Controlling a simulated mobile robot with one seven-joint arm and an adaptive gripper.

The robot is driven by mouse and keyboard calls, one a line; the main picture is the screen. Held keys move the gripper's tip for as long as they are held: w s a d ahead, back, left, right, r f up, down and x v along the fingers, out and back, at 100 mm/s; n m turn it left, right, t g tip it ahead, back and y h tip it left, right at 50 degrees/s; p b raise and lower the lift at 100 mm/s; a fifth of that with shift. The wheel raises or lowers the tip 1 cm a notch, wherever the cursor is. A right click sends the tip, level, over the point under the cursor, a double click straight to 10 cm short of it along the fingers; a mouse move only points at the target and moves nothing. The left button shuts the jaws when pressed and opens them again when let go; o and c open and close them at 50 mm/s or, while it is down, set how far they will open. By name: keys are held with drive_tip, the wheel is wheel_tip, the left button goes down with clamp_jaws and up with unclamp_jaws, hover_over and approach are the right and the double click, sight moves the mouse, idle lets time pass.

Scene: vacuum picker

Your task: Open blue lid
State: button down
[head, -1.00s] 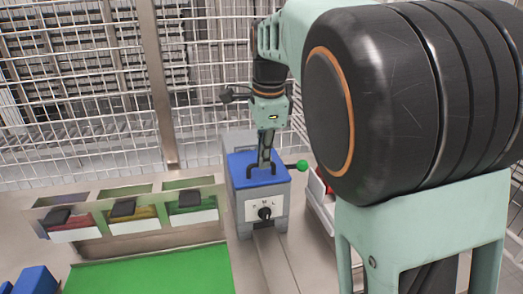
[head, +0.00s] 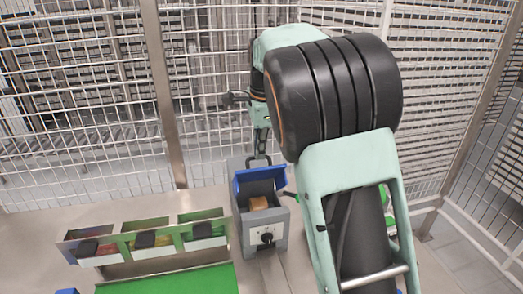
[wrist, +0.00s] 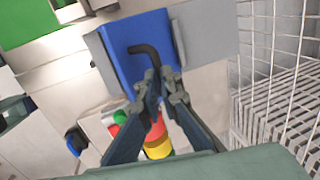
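The blue lid (head: 258,179) is tilted up at the back of a grey box (head: 244,232), so the box stands open at the top. A brown block (head: 258,203) shows inside. The lid's black handle (head: 258,160) is at its upper edge. In the wrist view the lid (wrist: 146,40) lies ahead of me with its bent black handle (wrist: 145,50). My gripper (wrist: 160,76) has its fingers close together around the handle's end. In the head view my gripper (head: 261,144) is just above the handle, partly hidden by my arm.
Several small bins with black pieces (head: 146,239) stand left of the box. A green mat (head: 170,281) lies in front of them. A dark knob (head: 267,238) is on the box's front. A wire mesh fence (head: 80,120) rises behind.

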drive_tip(key=shift+w+a+f+p, duration=0.2)
drive_tip(key=shift+w+p, duration=0.15)
drive_tip(key=shift+w, duration=0.25)
drive_tip(key=c, duration=2.7)
unclamp_jaws()
drive_tip(key=shift+w+f, duration=0.25)
drive_tip(key=shift+w, duration=0.05)
drive_tip(key=o, duration=0.5)
drive_tip(key=shift+s, duration=0.2)
drive_tip(key=shift+o, duration=0.8)
drive_tip(key=shift+w+f, duration=0.3)
drive_tip(key=shift+w, duration=0.05)
drive_tip(key=shift+r, duration=0.15)
drive_tip(key=shift+s, duration=0.1)
